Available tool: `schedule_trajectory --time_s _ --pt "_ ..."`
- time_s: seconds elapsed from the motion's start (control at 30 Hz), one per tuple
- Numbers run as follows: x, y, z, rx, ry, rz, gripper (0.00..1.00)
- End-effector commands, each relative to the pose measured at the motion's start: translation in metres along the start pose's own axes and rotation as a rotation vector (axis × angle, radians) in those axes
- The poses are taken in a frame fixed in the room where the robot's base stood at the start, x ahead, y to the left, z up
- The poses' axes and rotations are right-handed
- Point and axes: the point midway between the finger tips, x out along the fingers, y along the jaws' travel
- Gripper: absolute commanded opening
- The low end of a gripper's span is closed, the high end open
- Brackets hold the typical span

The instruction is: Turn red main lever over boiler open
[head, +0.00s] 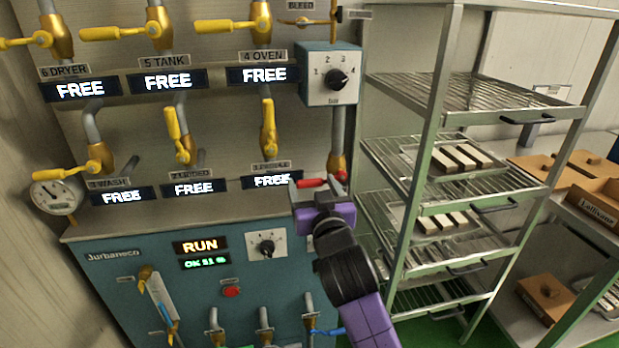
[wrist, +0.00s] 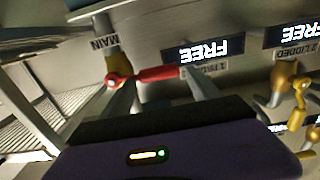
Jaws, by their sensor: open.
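The red main lever (head: 312,183) lies roughly level across the main pipe above the boiler (head: 130,290), its grip pointing left from a red hub. In the wrist view the red lever (wrist: 158,74) runs sideways beneath the MAIN label. My gripper (head: 308,192) is in front of the lever in the head view and hides part of the area below it. In the wrist view my gripper (wrist: 163,84) is open, its two fingers pointing at the lever, one near the hub and one near the grip end. I cannot tell whether they touch it.
Several yellow valve levers (head: 175,122) sit on the panel left of the lever, above FREE displays. A blue selector box (head: 331,90) is above. A metal rack (head: 440,150) with trays stands close on the right. My arm reaches up from below.

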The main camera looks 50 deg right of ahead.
Motion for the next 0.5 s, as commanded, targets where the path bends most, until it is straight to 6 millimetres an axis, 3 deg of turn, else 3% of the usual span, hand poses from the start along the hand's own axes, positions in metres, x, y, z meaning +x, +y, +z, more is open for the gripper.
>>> schedule_trajectory --time_s 0.2,0.5 --pt "0.023 0.0 -0.001 0.0 0.0 0.001 0.71" --pt "0.027 0.0 0.0 -0.001 0.0 -0.001 0.71"
